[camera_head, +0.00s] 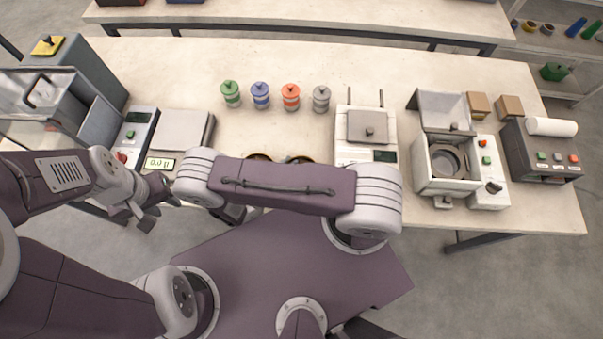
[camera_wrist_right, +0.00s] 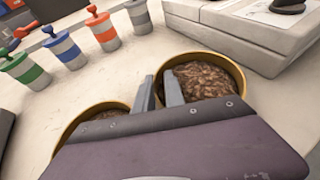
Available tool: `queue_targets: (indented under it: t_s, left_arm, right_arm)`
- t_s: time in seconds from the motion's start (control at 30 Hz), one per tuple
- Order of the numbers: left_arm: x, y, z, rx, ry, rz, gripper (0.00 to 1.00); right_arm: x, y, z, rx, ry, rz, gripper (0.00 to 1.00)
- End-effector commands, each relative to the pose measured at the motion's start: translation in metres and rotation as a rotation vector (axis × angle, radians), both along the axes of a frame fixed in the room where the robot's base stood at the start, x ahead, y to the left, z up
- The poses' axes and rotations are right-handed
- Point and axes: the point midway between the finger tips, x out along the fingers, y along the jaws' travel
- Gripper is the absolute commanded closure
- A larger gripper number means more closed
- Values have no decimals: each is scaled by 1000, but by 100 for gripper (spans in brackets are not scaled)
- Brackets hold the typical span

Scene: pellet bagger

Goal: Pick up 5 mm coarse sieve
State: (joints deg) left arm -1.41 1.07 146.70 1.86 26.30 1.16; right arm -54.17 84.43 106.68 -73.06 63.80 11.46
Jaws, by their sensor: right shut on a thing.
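Two round brass-rimmed vessels with brown pellet-like contents stand side by side on the bench; they look like sieves. In the right wrist view the right-hand brass sieve (camera_wrist_right: 205,80) is at my right gripper (camera_wrist_right: 159,92), whose fingers are shut on its left rim. The left-hand brass sieve (camera_wrist_right: 88,112) is partly hidden by the gripper body. No size mark is readable, so I cannot tell which is the 5 mm one. In the head view my right arm covers most of both and hides the right gripper. My left gripper (camera_head: 159,212) is open and empty, in front of the bench.
Green (camera_head: 231,94), blue (camera_head: 260,96), orange (camera_head: 290,97) and grey (camera_head: 320,98) canisters stand behind the sieves. A balance (camera_head: 364,150) stands close on the right, a flat scale (camera_head: 183,129) on the left. Open bench (camera_head: 270,130) lies between.

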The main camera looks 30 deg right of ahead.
Motion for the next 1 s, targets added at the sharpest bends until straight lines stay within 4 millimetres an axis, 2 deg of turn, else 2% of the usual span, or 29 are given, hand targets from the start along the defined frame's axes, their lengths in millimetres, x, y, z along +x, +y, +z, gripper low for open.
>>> queue_targets:
  t_s: [0.27,0.37,0.6,0.7,0.8,1.0]
  left_arm:
    - [0,0,0,0,0,0,64]
    - [0,0,-1,0,0,0,64]
    - [0,0,-6,0,0,0,64]
    - [0,0,-6,0,0,0,64]
    - [0,0,-7,0,0,0,64]
    - [0,0,-6,0,0,0,64]
  right_arm:
    - [0,0,5,3,0,-1,100]
    - [1,1,19,3,-2,0,100]
    - [1,1,75,5,-3,0,100]
    - [1,1,90,3,-2,0,100]
    - [0,0,99,1,-2,-1,100]
    - [0,0,101,-1,0,-1,100]
